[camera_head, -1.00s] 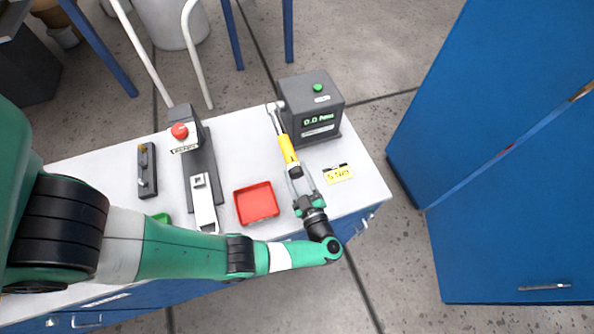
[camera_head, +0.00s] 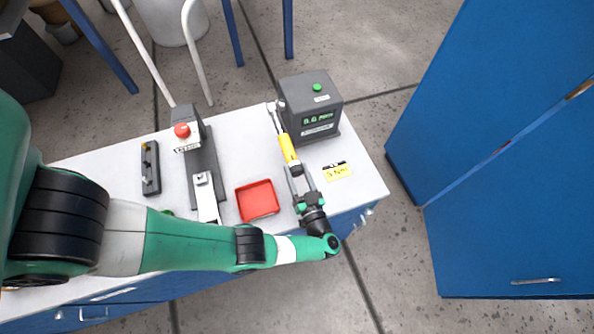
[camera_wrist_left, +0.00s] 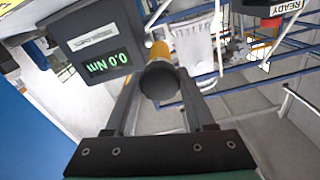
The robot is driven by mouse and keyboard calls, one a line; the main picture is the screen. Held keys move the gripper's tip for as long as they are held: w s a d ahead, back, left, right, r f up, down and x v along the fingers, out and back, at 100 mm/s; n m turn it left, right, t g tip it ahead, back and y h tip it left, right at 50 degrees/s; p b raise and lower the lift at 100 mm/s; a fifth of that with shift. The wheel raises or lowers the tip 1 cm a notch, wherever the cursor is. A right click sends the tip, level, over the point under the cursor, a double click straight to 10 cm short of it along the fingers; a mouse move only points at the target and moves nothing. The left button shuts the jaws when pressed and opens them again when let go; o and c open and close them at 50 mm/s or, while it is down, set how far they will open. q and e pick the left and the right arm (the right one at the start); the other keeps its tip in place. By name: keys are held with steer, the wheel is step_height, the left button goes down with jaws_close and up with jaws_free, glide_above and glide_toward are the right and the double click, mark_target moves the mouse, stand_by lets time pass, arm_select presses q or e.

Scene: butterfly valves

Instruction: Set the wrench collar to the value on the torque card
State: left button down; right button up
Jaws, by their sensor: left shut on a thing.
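A torque wrench with a yellow handle (camera_head: 288,147) lies with its silver head (camera_head: 271,108) at the left side of a dark grey tester box (camera_head: 309,102). My left gripper (camera_head: 293,170) is shut on the handle's near end. In the left wrist view, the wrench's dark round end (camera_wrist_left: 160,82) sits between my fingers, with yellow handle behind it. The collar and its scale cannot be made out. The yellow torque card (camera_head: 338,172) lies right of my gripper; its number is too small to read surely. The tester's green display (camera_wrist_left: 107,64) reads about 0.0 Nm in the wrist view. My right gripper is not in view.
A red tray (camera_head: 257,201) lies left of my gripper. Further left stand a grey device with a red knob (camera_head: 182,130) and a small dark block (camera_head: 150,168). A blue cabinet (camera_head: 510,180) stands right, across a floor gap.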

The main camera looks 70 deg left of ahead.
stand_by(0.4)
arm_select(q)
steer(key=shift+c, duration=1.3)
jaws_free()
steer(key=d+b, duration=0.3)
steer(key=d, duration=0.8)
steer(key=shift+s+d+f, duration=0.2)
steer(key=shift+d, duration=0.1)
